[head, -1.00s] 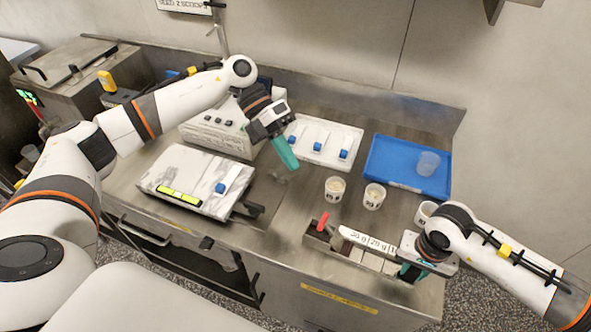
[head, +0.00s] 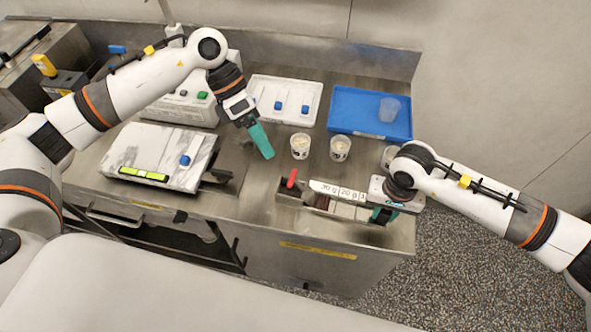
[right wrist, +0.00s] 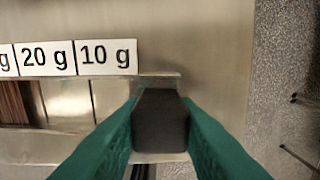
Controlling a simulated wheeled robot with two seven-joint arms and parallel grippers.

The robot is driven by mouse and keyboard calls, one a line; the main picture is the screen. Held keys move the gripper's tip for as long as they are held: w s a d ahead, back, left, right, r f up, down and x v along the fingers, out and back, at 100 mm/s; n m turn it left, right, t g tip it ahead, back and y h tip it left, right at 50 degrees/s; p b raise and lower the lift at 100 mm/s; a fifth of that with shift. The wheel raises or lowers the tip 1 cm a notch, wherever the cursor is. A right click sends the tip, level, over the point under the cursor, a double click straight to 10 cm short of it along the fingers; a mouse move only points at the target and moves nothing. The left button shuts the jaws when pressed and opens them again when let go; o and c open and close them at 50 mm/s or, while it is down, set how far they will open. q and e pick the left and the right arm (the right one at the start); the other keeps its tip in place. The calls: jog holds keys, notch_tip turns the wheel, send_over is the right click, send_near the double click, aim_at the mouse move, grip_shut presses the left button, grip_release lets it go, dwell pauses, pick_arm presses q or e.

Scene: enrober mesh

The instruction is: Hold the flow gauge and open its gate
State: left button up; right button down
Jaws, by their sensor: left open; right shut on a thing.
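The flow gauge (head: 345,212) is a narrow metal trough at the table's front right edge. It has a white label strip (head: 338,190) and a red gate handle (head: 292,178) standing at its left end. My right gripper (head: 381,215) is shut on the gauge's dark grip block (right wrist: 160,120) at the right end, between its teal fingers. Brown material shows inside the trough at the left of the right wrist view. My left gripper (head: 262,142) is open and empty, pointing down above the table, behind and left of the red handle, apart from it.
Paper cups (head: 300,146) (head: 340,148) stand behind the gauge. A blue tray (head: 352,122) with a clear cup (head: 389,108) is farther back. A white tray (head: 262,88) with blue-handled tools and a marbled slab device (head: 165,150) lie left. The front edge drops to the floor.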

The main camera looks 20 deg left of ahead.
aim_at(293, 177)
pick_arm(q)
jog(key=d+f+m, duration=0.2)
jog(key=f, duration=0.1)
jog(key=s+d+f+m+t+y, duration=0.1)
jog(key=d+f+m, duration=0.2)
jog(key=f, duration=0.1)
jog(key=d+f+m+t, duration=0.1)
jog(key=d+f+m, duration=0.1)
jog(key=f, duration=0.2)
jog(key=shift+s+d+f+m+y, duration=0.1)
jog(key=shift+s+d+m+y, duration=0.05)
jog(key=shift+d+m+y, duration=0.2)
jog(key=shift+c, duration=0.6)
